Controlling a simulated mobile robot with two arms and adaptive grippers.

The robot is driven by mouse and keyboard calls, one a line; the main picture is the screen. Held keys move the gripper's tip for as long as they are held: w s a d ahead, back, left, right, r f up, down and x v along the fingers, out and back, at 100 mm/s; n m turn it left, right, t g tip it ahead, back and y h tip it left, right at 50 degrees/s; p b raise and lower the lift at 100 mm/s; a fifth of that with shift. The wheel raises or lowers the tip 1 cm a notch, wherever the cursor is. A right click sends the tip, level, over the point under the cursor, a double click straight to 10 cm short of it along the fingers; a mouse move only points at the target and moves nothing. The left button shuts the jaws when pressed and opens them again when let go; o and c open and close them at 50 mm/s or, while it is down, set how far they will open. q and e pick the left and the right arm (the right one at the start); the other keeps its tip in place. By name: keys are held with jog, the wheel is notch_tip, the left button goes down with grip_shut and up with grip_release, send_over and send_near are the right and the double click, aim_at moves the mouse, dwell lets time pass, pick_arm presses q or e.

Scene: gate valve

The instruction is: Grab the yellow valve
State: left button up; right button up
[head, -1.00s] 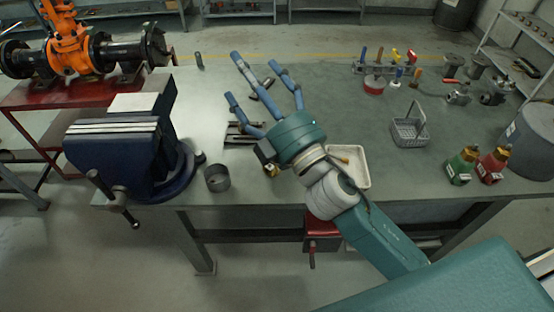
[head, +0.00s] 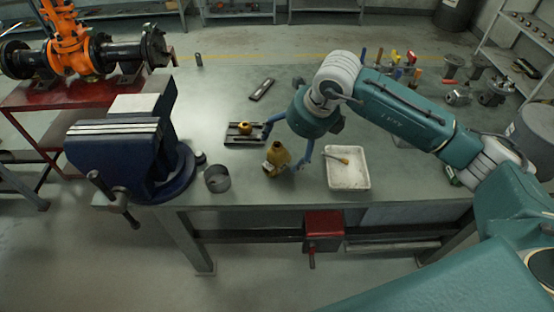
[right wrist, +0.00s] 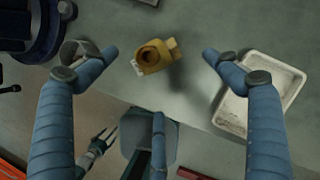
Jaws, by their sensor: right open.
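The yellow valve (head: 277,156) stands on the workbench near its front edge, left of the white tray. In the right wrist view the valve (right wrist: 152,57) has a round opening facing the camera, and a small white patch shows at its left side. My right gripper (head: 284,149) reaches over the bench from the right, its blue fingers pointing down beside the valve. In the right wrist view my right gripper (right wrist: 160,62) is open, with fingers spread to both sides of the valve and a third below. No finger visibly touches it. My left gripper is not visible in the head view.
The white tray (head: 348,181) with a yellow-handled tool is close right of the fingers. A dark tray (head: 238,139) with a round orange-yellow part lies behind left. The middle back bench is mostly clear.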

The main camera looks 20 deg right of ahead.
aim_at(282, 152)
jog(key=x, duration=0.3)
jog(key=shift+w+a+f, duration=0.15)
jog(key=shift+a+f, duration=0.05)
jog(key=shift+f, duration=0.05)
jog(key=shift+w+a+f+p, duration=0.2)
jog(key=shift+f+p, duration=0.3)
jog(key=shift+p, duration=0.15)
jog(key=p+x, duration=0.1)
jog(key=x, duration=0.2)
jog(key=shift+w+a+f, duration=0.2)
jog(key=shift+w+a, duration=0.05)
jog(key=shift+w+f, duration=0.1)
jog(key=shift+f, duration=0.2)
jog(key=c, duration=2.2)
